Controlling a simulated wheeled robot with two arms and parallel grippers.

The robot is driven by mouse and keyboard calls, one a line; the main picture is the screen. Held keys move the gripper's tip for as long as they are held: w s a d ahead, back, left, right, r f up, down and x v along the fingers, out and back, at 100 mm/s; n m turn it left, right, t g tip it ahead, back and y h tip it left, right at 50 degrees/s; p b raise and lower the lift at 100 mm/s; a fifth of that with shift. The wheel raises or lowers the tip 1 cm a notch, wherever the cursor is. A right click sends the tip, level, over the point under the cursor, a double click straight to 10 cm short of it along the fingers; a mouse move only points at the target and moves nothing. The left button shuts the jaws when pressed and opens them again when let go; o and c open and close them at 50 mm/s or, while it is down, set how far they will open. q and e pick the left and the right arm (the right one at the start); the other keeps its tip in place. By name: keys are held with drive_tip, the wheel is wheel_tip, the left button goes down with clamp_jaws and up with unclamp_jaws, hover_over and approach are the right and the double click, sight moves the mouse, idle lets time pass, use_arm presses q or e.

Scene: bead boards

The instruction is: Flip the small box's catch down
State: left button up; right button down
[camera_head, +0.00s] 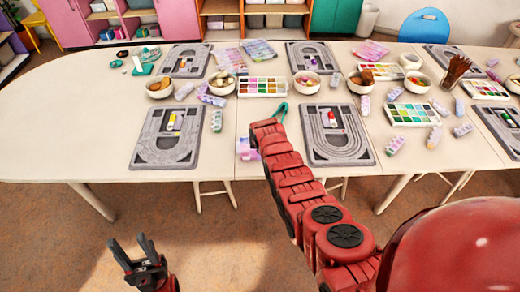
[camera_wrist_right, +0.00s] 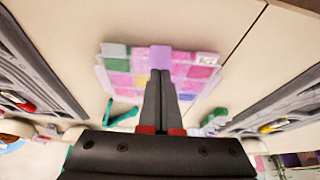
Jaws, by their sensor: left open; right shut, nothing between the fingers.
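The small box (camera_wrist_right: 120,65) shows in the right wrist view as a flat block with pink, purple and green squares on the table. A plain lilac strip (camera_wrist_right: 160,58) at the middle of its top side may be the catch; I cannot tell its position. My right gripper (camera_wrist_right: 160,72) is shut and empty, its fingertips over the box's middle; contact cannot be told. In the head view the box (camera_head: 245,148) is partly hidden by my right arm, which also hides that gripper. My left gripper (camera_head: 131,241) is open and empty, low in front of the table.
Green tweezers (camera_head: 281,112) lie just beyond the box; they also show in the right wrist view (camera_wrist_right: 122,115). Grey bead boards (camera_head: 143,153) (camera_head: 360,155) flank the box. A paint-coloured bead tray (camera_head: 262,87) and bowls (camera_head: 306,83) stand farther back. The table's left end is clear.

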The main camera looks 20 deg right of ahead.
drive_tip(key=shift+s+f+p, duration=0.1)
drive_tip(key=shift+s+p, duration=0.1)
drive_tip(key=shift+p, duration=0.15)
drive_tip(key=shift+a+t+p, duration=0.1)
drive_tip(key=shift+t+p, duration=0.25)
drive_tip(key=shift+t, duration=0.05)
idle(0.3)
